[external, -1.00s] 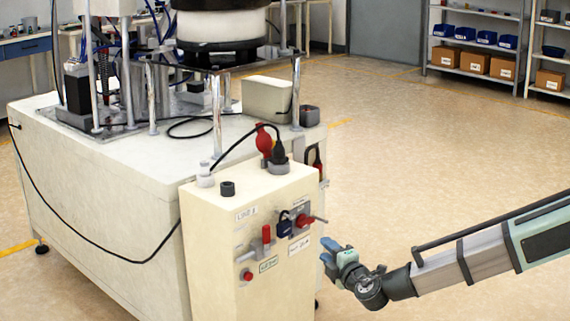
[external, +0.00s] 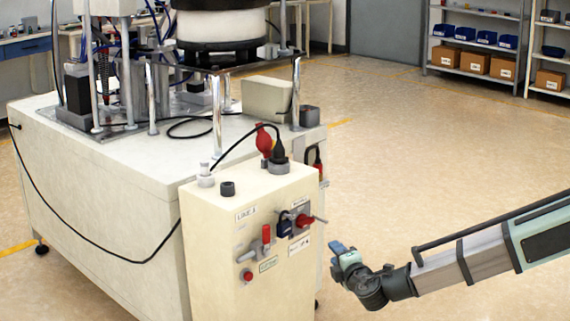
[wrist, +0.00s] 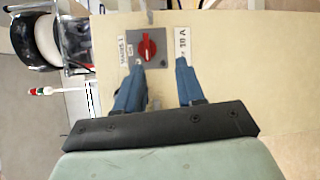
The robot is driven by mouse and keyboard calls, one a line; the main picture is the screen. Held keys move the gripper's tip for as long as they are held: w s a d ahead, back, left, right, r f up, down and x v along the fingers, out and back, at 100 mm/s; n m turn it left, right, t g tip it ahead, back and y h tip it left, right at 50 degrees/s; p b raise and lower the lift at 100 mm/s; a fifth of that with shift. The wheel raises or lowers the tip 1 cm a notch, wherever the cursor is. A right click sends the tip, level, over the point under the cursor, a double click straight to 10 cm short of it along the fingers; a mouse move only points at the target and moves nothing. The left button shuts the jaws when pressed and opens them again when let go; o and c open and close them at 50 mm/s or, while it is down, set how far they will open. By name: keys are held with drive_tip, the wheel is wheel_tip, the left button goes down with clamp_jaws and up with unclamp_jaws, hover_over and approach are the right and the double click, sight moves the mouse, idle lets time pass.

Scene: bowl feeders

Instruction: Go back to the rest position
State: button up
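My gripper (external: 337,248) is at the end of the arm, in front of and to the right of the cream control cabinet (external: 265,200), apart from it. In the wrist view my gripper (wrist: 160,64) has two blue fingers spread apart with nothing between them. The cabinet's red rotary switch (wrist: 148,46) shows beyond the fingertips, nearer the left finger.
A red-handled lever (external: 266,235) and a red button (external: 247,275) are on the cabinet front. A black cable runs to the plug (external: 278,152) on top. A white machine bench (external: 110,165) stands behind. The floor (external: 440,150) to the right is clear.

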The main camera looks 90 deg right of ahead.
drive_tip(key=s+a+f+m+g+y, duration=0.2)
drive_tip(key=s+a+f+g+y, duration=0.2)
drive_tip(key=s+f, duration=0.3)
drive_tip(key=s+a+f+m+g+y, duration=0.35)
drive_tip(key=s+f, duration=0.25)
drive_tip(key=s, duration=0.2)
drive_tip(key=s+a+f+g+y, duration=0.1)
drive_tip(key=s+a+f+y, duration=0.2)
drive_tip(key=s+a, duration=0.6)
drive_tip(key=s+a+f+g+y, duration=0.1)
drive_tip(key=s+a+f+y, duration=0.2)
drive_tip(key=s+a, duration=0.6)
drive_tip(key=s+a+f+g+y, duration=0.1)
drive_tip(key=s+a+f+y, duration=0.2)
drive_tip(key=s+a, duration=0.6)
drive_tip(key=a, duration=0.3)
drive_tip(key=shift+a+f+n+g, duration=0.25)
drive_tip(key=shift+a+n+g, duration=0.1)
